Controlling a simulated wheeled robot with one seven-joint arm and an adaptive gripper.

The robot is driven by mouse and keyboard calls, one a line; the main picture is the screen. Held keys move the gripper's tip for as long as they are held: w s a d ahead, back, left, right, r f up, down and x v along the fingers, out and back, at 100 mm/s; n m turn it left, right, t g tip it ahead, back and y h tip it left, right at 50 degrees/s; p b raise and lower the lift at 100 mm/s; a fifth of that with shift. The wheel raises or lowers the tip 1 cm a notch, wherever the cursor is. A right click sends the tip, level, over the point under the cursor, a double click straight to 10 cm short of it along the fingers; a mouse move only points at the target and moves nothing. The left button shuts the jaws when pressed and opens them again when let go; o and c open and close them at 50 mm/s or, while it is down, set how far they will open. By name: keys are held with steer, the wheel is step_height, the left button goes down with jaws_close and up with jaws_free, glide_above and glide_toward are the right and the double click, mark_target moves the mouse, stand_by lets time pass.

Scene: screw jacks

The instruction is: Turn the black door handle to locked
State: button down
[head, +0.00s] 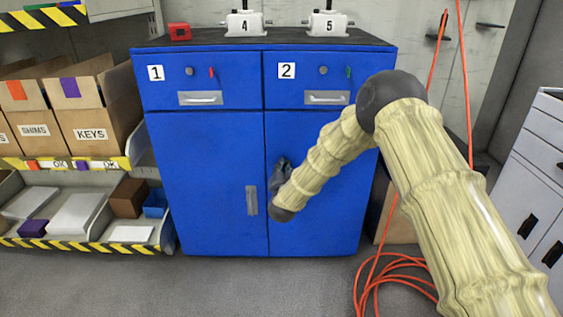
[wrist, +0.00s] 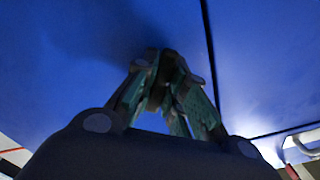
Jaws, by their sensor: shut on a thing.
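A blue cabinet (head: 206,170) with two lower doors stands in the middle of the head view. My gripper (head: 281,164) is at the right door, close to the seam between the doors. In the wrist view my gripper (wrist: 162,62) has its fingers together against the blue door, shut on a dark piece (wrist: 157,94) that appears to be the black door handle. The fingers hide most of it, so I cannot tell its angle. A grey upright pull (head: 251,200) on the left door is apart from my gripper.
Above the doors are drawers 1 (head: 200,98) and 2 (head: 327,97). Screw jacks 4 (head: 245,25) and 5 (head: 328,25) and a red block (head: 179,31) are on top. Shelves with boxes (head: 95,105) stand left. An orange hose (head: 385,285) lies coiled on the floor.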

steer(key=n+p, duration=0.2)
steer(key=n, duration=0.1)
steer(key=shift+r+n, duration=0.1)
steer(key=shift+n, duration=0.2)
steer(key=shift+n+p, duration=0.85)
steer(key=shift+n, duration=0.95)
steer(key=c, duration=1.4)
jaws_free()
steer(key=shift+c, duration=0.2)
steer(key=s, duration=1.2)
